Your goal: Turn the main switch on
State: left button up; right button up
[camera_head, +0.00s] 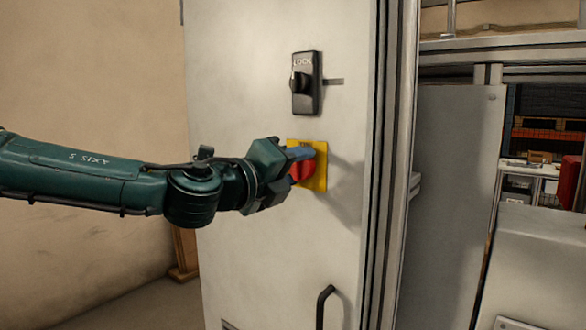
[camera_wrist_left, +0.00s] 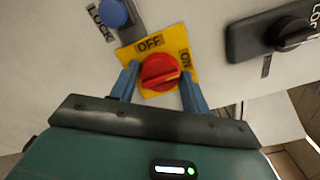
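The main switch is a red rotary knob (camera_head: 300,170) on a yellow plate (camera_head: 321,168), mounted on a light grey cabinet door. In the left wrist view the knob (camera_wrist_left: 160,72) sits on the yellow plate (camera_wrist_left: 178,40) marked OFF and ON. The knob's handle ridge lies roughly across that picture. My left gripper (camera_head: 297,164) is at the switch. In the wrist view its blue fingers (camera_wrist_left: 158,88) stand apart on either side of the knob, with small visible gaps. My right gripper is in neither view.
A black LOCK latch (camera_head: 306,84) is above the switch; a black door handle (camera_head: 322,308) is below. The wrist view also shows a blue round knob (camera_wrist_left: 113,13) by a LOCK label. A metal cabinet frame (camera_head: 392,160) stands to the right.

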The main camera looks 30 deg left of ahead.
pick_arm(q)
jog(key=o, duration=0.4)
jog(key=shift+s, duration=0.1)
jog(key=shift+s+a+r, duration=0.1)
jog(key=shift+s, duration=0.45)
jog(key=s+b, duration=0.1)
jog(key=s, duration=0.3)
jog(key=s+b, duration=0.2)
jog(key=s, duration=0.2)
jog(key=s+a+b, duration=0.1)
jog(key=s+b, duration=0.1)
jog(key=s, duration=0.2)
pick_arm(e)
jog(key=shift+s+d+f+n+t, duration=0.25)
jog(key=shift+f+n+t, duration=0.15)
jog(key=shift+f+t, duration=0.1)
pick_arm(q)
jog(key=shift+w, duration=0.1)
